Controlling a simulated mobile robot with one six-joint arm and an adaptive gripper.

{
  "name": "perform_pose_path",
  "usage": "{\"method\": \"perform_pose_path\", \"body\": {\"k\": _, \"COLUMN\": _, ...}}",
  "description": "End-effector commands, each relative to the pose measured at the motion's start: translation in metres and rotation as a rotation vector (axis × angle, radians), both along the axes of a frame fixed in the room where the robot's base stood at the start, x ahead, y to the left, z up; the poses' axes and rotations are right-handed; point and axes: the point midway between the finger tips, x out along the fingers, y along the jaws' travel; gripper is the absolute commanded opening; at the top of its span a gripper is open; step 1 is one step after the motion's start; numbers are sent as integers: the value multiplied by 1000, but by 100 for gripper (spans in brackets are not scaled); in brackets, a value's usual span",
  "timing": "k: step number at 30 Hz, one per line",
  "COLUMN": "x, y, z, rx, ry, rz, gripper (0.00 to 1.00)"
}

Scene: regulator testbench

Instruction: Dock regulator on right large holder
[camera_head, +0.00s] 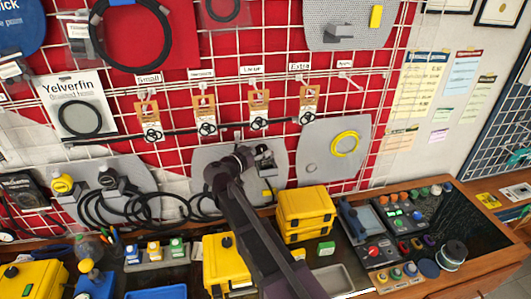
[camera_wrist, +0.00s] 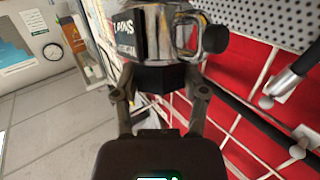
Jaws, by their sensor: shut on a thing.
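My gripper (camera_wrist: 164,88) is shut on the regulator (camera_wrist: 165,35), with a finger on each side of its black lower part. The regulator has a worn metal body, a black lettered face and a dark knob at its right. In the head view my gripper (camera_head: 238,162) is in front of the middle grey panel (camera_head: 215,158). A small dark and pale part (camera_head: 264,156) shows just right of it; I cannot tell whether it is the regulator or a holder. My arm hides part of that panel. Whether the regulator touches a holder cannot be told.
A grey panel at right (camera_head: 320,172) carries a yellow ring (camera_head: 345,144). The left grey panel (camera_head: 135,170) has regulators with looping black hoses. Yellow cases (camera_head: 306,206) stand on the bench beside my arm. A perforated grey panel (camera_wrist: 268,22) is near the regulator.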

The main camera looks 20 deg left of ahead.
Motion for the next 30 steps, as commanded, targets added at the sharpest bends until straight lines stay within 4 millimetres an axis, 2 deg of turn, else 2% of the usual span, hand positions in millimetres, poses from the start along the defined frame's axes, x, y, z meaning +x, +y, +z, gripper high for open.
{"method": "perform_pose_path", "body": {"k": 1, "x": 1, "y": 0, "z": 5, "rx": 3, "ry": 10, "rz": 0, "gripper": 0}}
{"method": "perform_pose_path", "body": {"k": 15, "x": 15, "y": -7, "z": 10, "rx": 64, "ry": 154, "rz": -2, "gripper": 0}}
{"method": "perform_pose_path", "body": {"k": 28, "x": 24, "y": -11, "z": 9, "rx": 112, "ry": 272, "rz": -1, "gripper": 0}}
{"method": "perform_pose_path", "body": {"k": 30, "x": 23, "y": -11, "z": -1, "rx": 112, "ry": 272, "rz": -1, "gripper": 0}}
